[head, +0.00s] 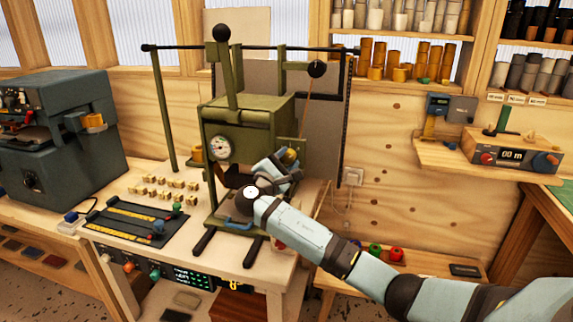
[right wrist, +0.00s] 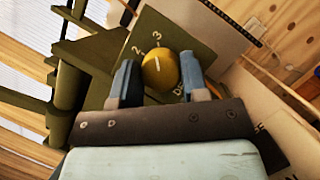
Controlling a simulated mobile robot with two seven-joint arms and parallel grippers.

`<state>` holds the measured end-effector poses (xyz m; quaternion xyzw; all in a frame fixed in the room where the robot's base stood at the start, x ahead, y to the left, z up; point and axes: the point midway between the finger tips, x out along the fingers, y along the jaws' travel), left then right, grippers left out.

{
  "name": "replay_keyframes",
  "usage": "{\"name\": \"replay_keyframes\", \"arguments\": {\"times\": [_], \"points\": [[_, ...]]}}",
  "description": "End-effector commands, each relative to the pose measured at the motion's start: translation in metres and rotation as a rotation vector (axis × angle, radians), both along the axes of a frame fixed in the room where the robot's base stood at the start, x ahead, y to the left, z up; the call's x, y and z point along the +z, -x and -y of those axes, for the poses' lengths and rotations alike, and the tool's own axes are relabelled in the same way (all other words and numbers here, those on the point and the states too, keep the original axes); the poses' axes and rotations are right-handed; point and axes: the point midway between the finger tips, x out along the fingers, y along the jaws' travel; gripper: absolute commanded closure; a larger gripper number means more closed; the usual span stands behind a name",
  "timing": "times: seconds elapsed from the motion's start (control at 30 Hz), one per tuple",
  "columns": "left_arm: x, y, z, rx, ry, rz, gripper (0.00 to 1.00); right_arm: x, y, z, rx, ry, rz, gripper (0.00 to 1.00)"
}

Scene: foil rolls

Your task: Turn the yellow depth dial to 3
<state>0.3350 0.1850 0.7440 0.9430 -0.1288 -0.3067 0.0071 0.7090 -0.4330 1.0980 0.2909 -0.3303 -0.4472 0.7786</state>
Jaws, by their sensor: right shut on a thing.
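The yellow depth dial (right wrist: 160,72) sits on an olive-green panel (right wrist: 190,36) in the right wrist view. Its face carries a short white pointer line, near the printed 2 and 3; the exact reading is hard to tell. My right gripper (right wrist: 158,80) is shut on the dial, with one blue-grey finger on each side. In the head view the dial (head: 290,156) shows at the side of the green press (head: 248,125), partly covered by my right gripper (head: 286,163). My left gripper is not in view.
The press stands on a wooden bench (head: 262,262) beside small brass blocks (head: 160,183) and a black rack (head: 135,222). A grey machine (head: 60,135) is at the left. A wall shelf (head: 480,155) with a control box is at the right.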

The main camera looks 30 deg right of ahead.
Motion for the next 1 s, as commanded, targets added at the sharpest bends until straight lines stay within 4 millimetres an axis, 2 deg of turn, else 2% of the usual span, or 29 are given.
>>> {"name": "replay_keyframes", "arguments": {"times": [0.6, 0.63, 0.7, 0.73, 1.0], "points": [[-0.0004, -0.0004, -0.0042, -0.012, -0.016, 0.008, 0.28, -0.0015, 0.0003, -0.0007, 0.001, -0.029, 0.03, 0.82], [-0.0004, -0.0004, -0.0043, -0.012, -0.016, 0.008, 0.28, -0.0015, 0.0003, -0.0007, 0.001, -0.029, 0.03, 0.54], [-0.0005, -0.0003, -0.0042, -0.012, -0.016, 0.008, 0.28, -0.0014, 0.0002, -0.0006, 0.001, -0.029, 0.03, 0.38], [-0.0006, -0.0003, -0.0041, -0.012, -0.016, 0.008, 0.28, -0.0013, 0.0002, -0.0007, 0.001, -0.029, 0.03, 0.36], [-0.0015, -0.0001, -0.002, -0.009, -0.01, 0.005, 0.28, -0.0009, 0.0004, -0.0013, 0.0, -0.028, 0.031, 0.36]]}}
